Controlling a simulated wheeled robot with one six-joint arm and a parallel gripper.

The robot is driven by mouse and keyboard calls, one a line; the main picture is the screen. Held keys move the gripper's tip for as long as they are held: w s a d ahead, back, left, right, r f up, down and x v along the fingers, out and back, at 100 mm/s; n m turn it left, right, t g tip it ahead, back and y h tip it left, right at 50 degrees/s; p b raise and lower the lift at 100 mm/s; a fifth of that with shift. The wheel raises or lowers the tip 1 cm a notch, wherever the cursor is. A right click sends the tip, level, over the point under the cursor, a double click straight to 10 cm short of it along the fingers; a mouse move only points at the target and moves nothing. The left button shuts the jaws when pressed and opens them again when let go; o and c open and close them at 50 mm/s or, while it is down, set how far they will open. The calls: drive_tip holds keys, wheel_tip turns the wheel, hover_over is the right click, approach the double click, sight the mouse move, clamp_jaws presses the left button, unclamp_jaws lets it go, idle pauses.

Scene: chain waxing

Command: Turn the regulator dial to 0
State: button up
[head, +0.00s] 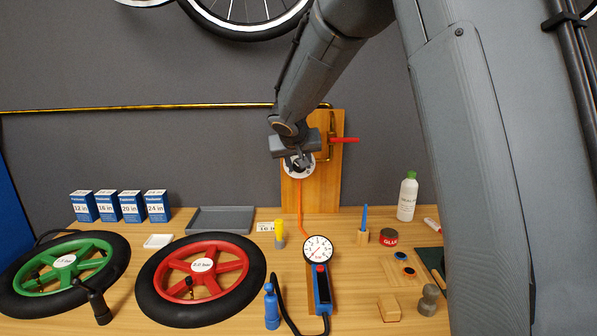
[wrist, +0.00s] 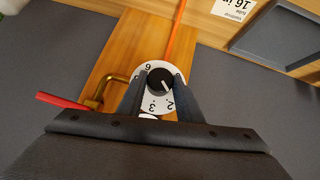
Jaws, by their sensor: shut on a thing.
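The regulator dial is a white numbered disc (wrist: 149,101) on an upright wooden board, with a black knob (wrist: 158,76) at its centre. In the wrist view a white pointer line on the knob slants to the lower right, towards the right finger. The figures 6, 3 and 2 are readable; the fingers cover other parts of the scale, and I see no 0. My gripper (wrist: 160,80) is shut on the knob, one finger on each side. In the head view my gripper (head: 298,163) hides most of the dial (head: 301,175).
The wooden board (head: 331,180) carries a brass pipe and a red lever (head: 344,140) close to my gripper. An orange hose (head: 300,211) runs down to the bench. A pump with a round gauge (head: 318,249), wheels (head: 204,265), boxes and a grey tray (head: 220,219) stand below.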

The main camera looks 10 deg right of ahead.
drive_tip(key=h+b, duration=0.1)
drive_tip(key=b, duration=0.3)
drive_tip(key=n+h+b, duration=0.1)
drive_tip(key=b, duration=0.3)
drive_tip(key=shift+w+a+f+n+h, duration=0.15)
drive_tip(key=shift+a+f+n+h, duration=0.15)
drive_tip(key=shift+a+f+h, duration=0.1)
drive_tip(key=n+h+b, duration=0.1)
drive_tip(key=b, duration=0.2)
drive_tip(key=n+h+b, duration=0.1)
drive_tip(key=h+b, duration=0.1)
drive_tip(key=b, duration=0.2)
drive_tip(key=shift+a+f+h, duration=0.15)
drive_tip(key=shift+h, duration=0.15)
drive_tip(key=n+h+b, duration=0.1)
drive_tip(key=h+b, duration=0.1)
drive_tip(key=n+h+b, duration=0.1)
drive_tip(key=n+b, duration=0.1)
drive_tip(key=b, duration=0.1)
drive_tip(key=shift+a+f+t+h, duration=0.2)
drive_tip(key=shift+t+h, duration=0.1)
drive_tip(key=shift+h, duration=0.1)
drive_tip(key=shift+f+n+t+h+b, duration=0.1)
drive_tip(key=shift+n+t+h+b, duration=0.6)
drive_tip(key=shift+n+h+b, duration=0.65)
drive_tip(key=o, duration=1)
drive_tip(key=shift+d, duration=0.1)
drive_tip(key=shift+o, duration=0.2)
